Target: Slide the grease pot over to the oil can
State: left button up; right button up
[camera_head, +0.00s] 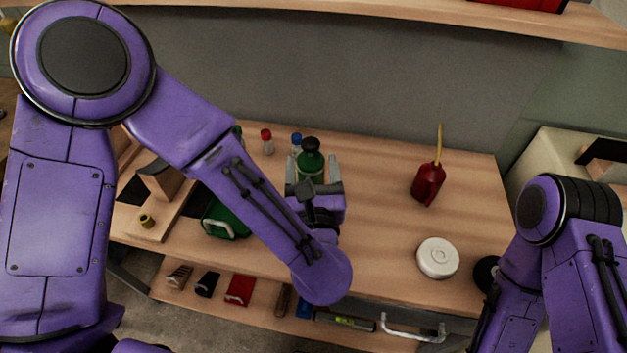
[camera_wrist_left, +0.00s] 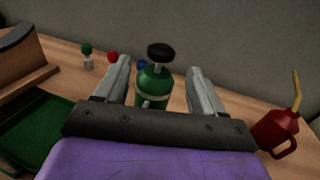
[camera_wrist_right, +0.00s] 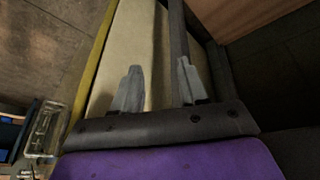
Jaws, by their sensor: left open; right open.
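The green pot (camera_head: 311,163) with a black knob on top, which looks like the grease pot, stands upright on the workbench near the back wall. It also shows in the left wrist view (camera_wrist_left: 153,88). My left gripper (camera_head: 312,172) is open, with a finger on either side of the pot; I cannot tell whether they touch it. The red oil can (camera_head: 428,183) with a yellow spout stands upright to the right, clear of the pot. It shows at the right in the left wrist view (camera_wrist_left: 277,131). My right gripper (camera_wrist_right: 159,68) is open and empty, away from both.
Small bottles with red (camera_head: 267,142) and blue (camera_head: 296,143) caps stand left of the pot. A green case (camera_head: 222,219) lies at left. A round white tin (camera_head: 437,258) is near the front right. The bench (camera_head: 378,190) between pot and oil can is clear.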

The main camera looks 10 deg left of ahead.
aim_at(312, 154)
pick_arm(q)
jog(key=p+x, duration=0.1)
jog(key=x, duration=0.4)
jog(key=shift+w, duration=0.25)
grip_shut()
